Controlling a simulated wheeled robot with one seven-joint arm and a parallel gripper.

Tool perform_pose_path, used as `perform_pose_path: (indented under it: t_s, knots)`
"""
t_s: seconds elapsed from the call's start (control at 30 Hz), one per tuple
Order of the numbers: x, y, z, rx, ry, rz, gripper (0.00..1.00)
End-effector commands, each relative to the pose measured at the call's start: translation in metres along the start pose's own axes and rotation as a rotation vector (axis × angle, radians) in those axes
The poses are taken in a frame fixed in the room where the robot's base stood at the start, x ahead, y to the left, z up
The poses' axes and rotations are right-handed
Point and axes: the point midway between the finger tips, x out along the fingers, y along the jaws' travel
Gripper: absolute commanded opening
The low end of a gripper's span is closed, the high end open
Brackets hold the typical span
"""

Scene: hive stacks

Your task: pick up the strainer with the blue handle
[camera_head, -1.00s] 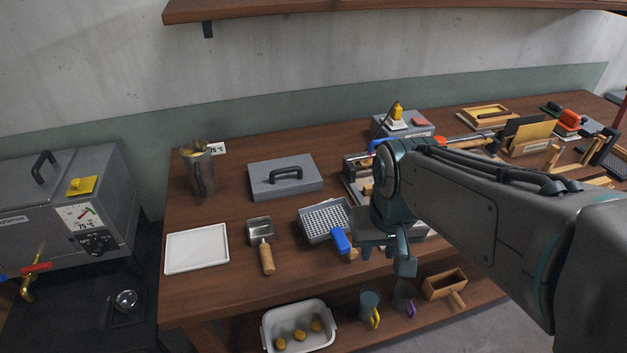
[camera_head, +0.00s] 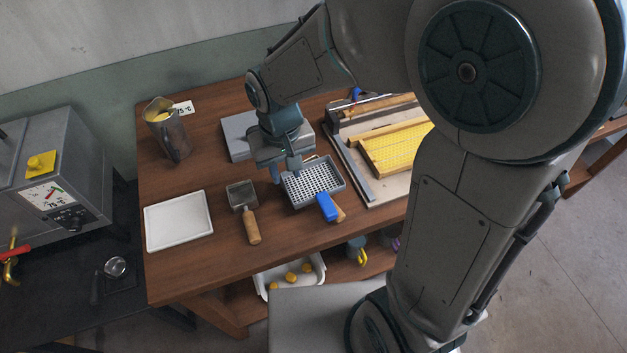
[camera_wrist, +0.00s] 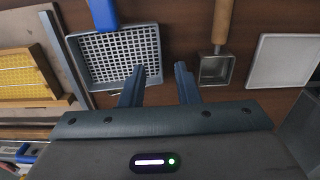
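The strainer is a grey rectangular basket with a perforated bottom (camera_head: 318,186) and a blue handle (camera_head: 327,207) that points to the table's front edge. It lies on the wooden table and also shows in the wrist view (camera_wrist: 120,52), where its blue handle (camera_wrist: 103,14) is at the top edge. My gripper (camera_head: 283,170) is over the strainer's back left corner, pointing down. In the wrist view my gripper (camera_wrist: 160,72) has its two fingers apart with nothing between them. One fingertip overlaps the basket's edge in that view; I cannot tell the height.
A small metal scoop with a wooden handle (camera_head: 252,225) lies left of the strainer. A white tray (camera_head: 179,220) and a jug (camera_head: 167,135) stand farther left. A yellow framed sheet (camera_head: 395,150) lies to the right. A grey lidded box (camera_head: 238,136) is behind my gripper.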

Motion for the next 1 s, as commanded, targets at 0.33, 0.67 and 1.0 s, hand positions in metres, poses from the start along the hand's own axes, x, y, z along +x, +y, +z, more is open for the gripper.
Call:
perform_pose_path:
  t_s: [0.33,0.67,1.0]
  knots:
    - [0.031,0.001,0.001,0.0,-0.004,0.001,0.29]
    - [0.062,0.0,0.0,0.0,0.0,0.001,0.29]
    - [0.062,0.0,-0.001,0.0,0.002,0.0,0.0]
